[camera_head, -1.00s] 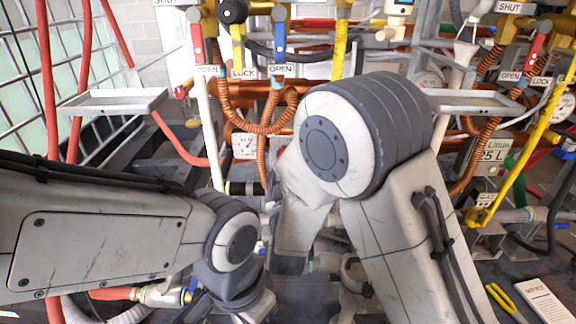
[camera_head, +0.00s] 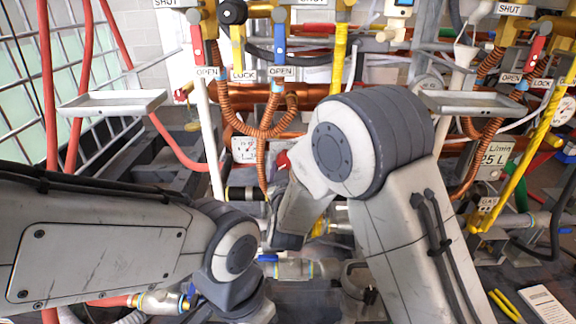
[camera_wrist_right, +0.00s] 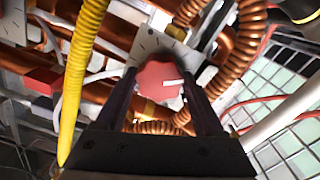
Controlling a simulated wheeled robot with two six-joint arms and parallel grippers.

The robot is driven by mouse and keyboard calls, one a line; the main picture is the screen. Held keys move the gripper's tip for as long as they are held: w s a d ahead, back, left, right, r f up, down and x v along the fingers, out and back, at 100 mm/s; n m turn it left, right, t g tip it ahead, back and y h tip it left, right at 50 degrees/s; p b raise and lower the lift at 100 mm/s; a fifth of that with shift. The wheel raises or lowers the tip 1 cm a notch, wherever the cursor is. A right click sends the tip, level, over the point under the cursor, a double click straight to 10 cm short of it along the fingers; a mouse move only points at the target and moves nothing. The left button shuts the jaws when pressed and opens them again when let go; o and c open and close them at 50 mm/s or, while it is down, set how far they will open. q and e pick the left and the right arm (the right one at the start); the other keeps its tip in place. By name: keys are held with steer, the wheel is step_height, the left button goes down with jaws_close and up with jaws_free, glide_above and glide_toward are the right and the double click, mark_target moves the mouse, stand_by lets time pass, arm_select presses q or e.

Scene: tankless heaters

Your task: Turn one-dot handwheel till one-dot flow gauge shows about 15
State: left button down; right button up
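A red handwheel (camera_wrist_right: 159,80) with a white mark shows in the right wrist view, in front of a pale plate with dark tick marks. My right gripper (camera_wrist_right: 160,74) has its two dark fingers spread, one on each side of the handwheel; I cannot tell whether they touch it. In the head view a red part (camera_head: 283,160) shows beside my right arm, which hides the right fingertips.
Orange coiled hoses (camera_head: 265,128) hang near the red part. A yellow hose (camera_wrist_right: 80,75) runs left of the fingers in the wrist view. Grey shelves (camera_head: 112,103) flank the pipework.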

steer(key=shift+m+b, duration=0.45)
steer(key=shift+m, duration=0.75)
steer(key=o, duration=1.1)
steer(key=shift+s+p, duration=1)
steer(key=shift+s, duration=4.3)
